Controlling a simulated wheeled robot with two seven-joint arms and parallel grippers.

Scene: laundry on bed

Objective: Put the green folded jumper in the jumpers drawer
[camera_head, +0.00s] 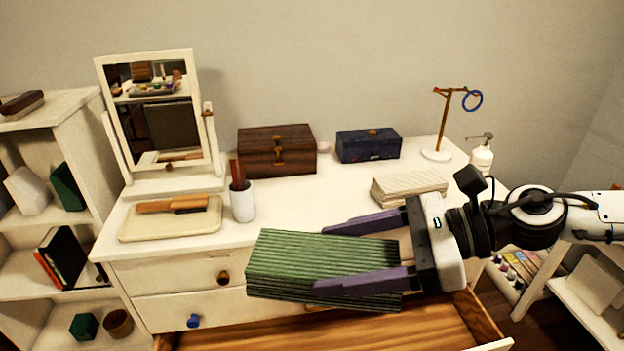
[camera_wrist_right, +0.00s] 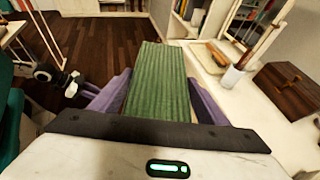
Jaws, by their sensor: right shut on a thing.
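The green folded jumper (camera_head: 300,262) is a ribbed, block-like bundle. My right gripper (camera_head: 345,258) comes in from the right and is shut on it, with one purple finger along each side. It holds the jumper level in front of the dresser, above an open wooden drawer (camera_head: 420,325). The right wrist view shows the jumper (camera_wrist_right: 160,85) between the two fingers. The drawer's inside is partly hidden by the jumper and gripper; no label on it can be read.
The white dresser (camera_head: 300,205) carries a mirror (camera_head: 160,115), a tray with a brush (camera_head: 172,218), a cup (camera_head: 242,200), a brown box (camera_head: 277,152), a blue box (camera_head: 368,146) and a folded cream cloth (camera_head: 408,187). Shelves (camera_head: 60,225) stand at left. Drawers with a brown knob (camera_head: 223,277) and blue knob (camera_head: 193,321) are shut.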

